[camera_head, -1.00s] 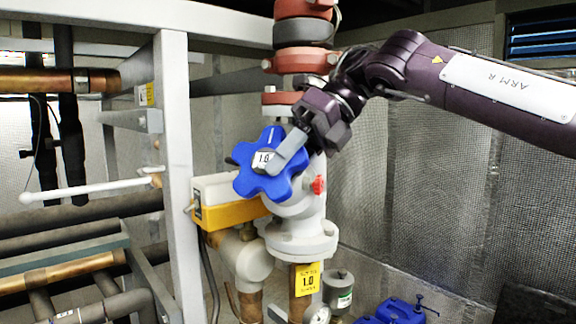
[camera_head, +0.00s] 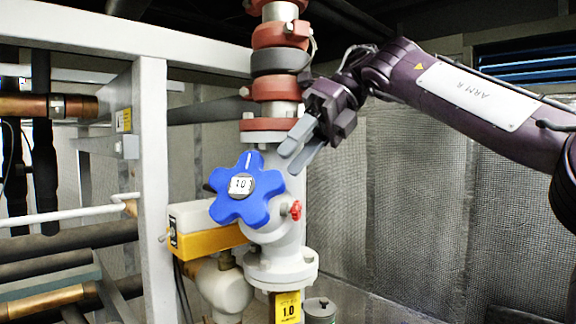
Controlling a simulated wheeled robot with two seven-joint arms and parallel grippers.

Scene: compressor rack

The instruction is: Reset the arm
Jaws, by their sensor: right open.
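My right arm, marked ARM R, comes in from the right in the head view. Its gripper (camera_head: 297,153) is open and empty, with its grey fingers pointing down and left. The fingertips are up and right of a blue star-shaped handwheel (camera_head: 257,207) with a white 1.0 label at its hub. The fingers appear apart from the wheel and in front of the grey valve body and pipe. My left gripper is not in view.
A grey steel frame post (camera_head: 151,180) stands left of the valve. A yellow and white box (camera_head: 207,241) sits beside the wheel, and a small red knob (camera_head: 295,210) to its right.

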